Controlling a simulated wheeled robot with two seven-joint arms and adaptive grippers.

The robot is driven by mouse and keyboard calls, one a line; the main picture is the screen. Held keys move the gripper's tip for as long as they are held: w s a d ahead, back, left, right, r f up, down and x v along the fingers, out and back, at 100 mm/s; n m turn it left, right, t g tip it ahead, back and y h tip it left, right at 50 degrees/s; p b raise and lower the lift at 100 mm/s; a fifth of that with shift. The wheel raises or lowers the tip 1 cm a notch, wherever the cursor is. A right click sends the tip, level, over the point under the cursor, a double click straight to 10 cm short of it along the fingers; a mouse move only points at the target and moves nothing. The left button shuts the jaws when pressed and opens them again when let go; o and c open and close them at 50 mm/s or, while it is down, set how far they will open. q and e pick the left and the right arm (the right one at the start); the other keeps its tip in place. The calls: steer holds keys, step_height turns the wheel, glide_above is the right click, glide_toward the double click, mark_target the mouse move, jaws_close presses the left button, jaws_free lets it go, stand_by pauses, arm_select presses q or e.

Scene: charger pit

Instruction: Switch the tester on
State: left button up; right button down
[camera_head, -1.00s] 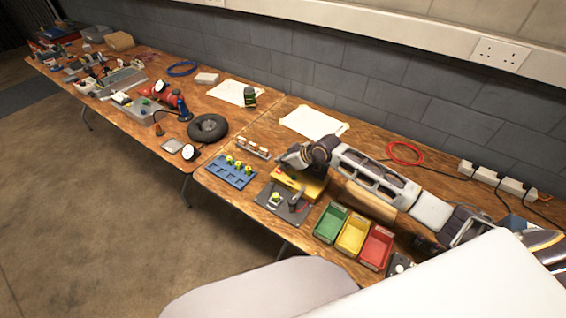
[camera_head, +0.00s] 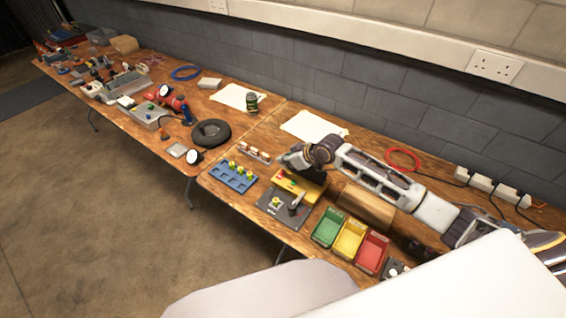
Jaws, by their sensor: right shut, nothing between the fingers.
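A yellow box with small red and green marks on top (camera_head: 312,191), which looks like the tester, stands on the right-hand table. Its back part is hidden by my right gripper. My right gripper (camera_head: 284,160) is shut and empty, just above and behind the box's left part; I cannot tell whether it touches it. In front of the box lies a dark plate (camera_head: 268,210) with a yellow-green piece (camera_head: 277,203) and a dark upright knob or lever (camera_head: 294,208). A switch is too small to make out. My left gripper is not in view.
A blue tray (camera_head: 224,184) with several yellow-green pieces is left of the plate. Green (camera_head: 328,228), yellow (camera_head: 349,239) and red (camera_head: 371,252) bins stand at the front edge. A wooden block (camera_head: 366,205) lies under my right forearm. White paper (camera_head: 312,126) lies behind.

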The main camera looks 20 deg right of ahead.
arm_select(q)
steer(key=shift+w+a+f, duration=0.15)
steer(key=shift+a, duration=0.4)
arm_select(e)
steer(key=v, duration=0.8)
steer(key=shift+s+a, duration=0.25)
steer(key=shift+s, duration=0.2)
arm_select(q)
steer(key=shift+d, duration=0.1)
arm_select(e)
steer(key=shift+r, duration=0.1)
